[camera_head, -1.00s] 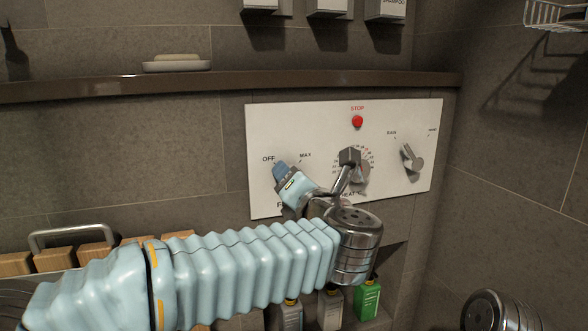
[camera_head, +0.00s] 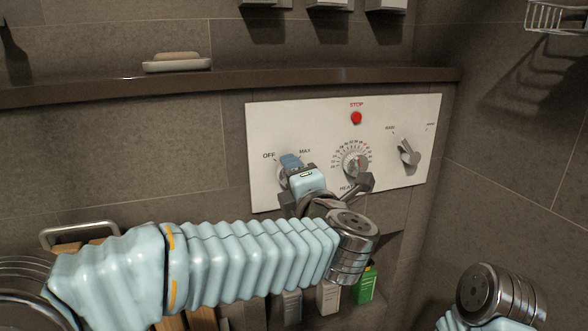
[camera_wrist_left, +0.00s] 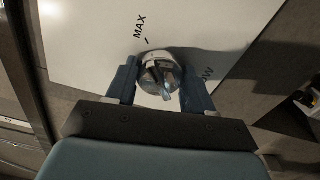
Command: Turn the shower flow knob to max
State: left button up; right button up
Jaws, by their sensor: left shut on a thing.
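The white control panel (camera_head: 400,118) is on the tiled wall in the head view, with OFF and MAX labels at its left. The shower flow knob (camera_wrist_left: 158,66) is round, silver and ridged in the left wrist view; in the head view my gripper mostly hides it. My left gripper (camera_head: 291,160) is in front of it, with tips between the OFF and MAX labels. In the left wrist view its blue fingers (camera_wrist_left: 162,75) are on both sides of the knob, shut on it. The MAX mark lies just above the knob there. My right gripper is out of view.
A heat dial (camera_head: 352,158), a red STOP button (camera_head: 356,118) and a lever knob (camera_head: 408,153) are on the same panel. A shelf (camera_head: 230,76) with a soap dish (camera_head: 177,66) runs above. Bottles (camera_head: 363,287) stand below. A wire basket (camera_head: 555,17) hangs upper right.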

pick_arm(q)
jog(key=shift+s+r, duration=0.1)
dwell(0.3)
jog(key=o, duration=1)
jog(key=shift+o, duration=0.2)
jog(key=shift+s, duration=0.1)
jog(key=b+v, duration=0.1)
jog(key=v, duration=1.2)
jog(key=shift+s+d+r, duration=0.15)
jog(key=shift+s+d, duration=0.05)
jog(key=shift+s, duration=0.15)
